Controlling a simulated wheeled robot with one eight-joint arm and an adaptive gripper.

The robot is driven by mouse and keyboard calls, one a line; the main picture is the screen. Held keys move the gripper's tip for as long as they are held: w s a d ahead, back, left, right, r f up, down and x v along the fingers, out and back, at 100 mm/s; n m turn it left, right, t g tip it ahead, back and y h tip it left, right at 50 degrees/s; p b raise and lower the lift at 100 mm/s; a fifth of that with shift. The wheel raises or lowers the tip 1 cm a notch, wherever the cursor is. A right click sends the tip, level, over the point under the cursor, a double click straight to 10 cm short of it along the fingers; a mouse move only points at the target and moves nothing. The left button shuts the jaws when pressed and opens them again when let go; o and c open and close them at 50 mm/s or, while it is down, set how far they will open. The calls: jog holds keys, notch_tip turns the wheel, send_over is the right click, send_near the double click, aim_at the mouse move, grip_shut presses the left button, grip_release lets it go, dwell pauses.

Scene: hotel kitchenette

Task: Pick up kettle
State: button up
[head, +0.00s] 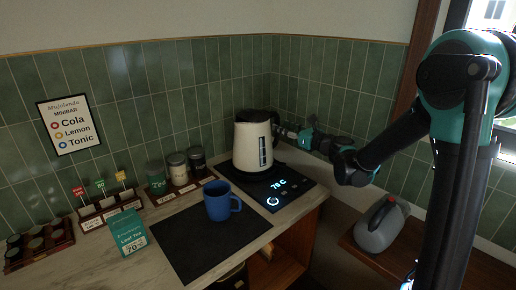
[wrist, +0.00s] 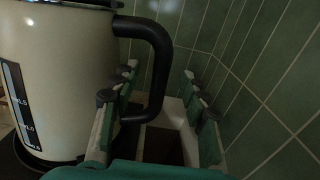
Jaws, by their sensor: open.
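The kettle (head: 252,142) is cream with a black lid and a dark level window. My gripper (head: 290,132) is to the right of the kettle in the head view. In the wrist view my gripper (wrist: 153,88) is open, with one finger on each side of the handle's lower part. Whether either finger touches the handle, I cannot tell.
A blue mug (head: 220,203) stands on a dark mat (head: 200,245) in front. Several canisters (head: 178,170) and a green tea box (head: 127,232) are to the left. A grey jug (head: 382,225) sits on a lower wooden surface at right. The tiled wall (wrist: 270,60) is close behind the gripper.

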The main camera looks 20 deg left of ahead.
jog(key=x, duration=0.4)
grip_shut()
dwell(0.4)
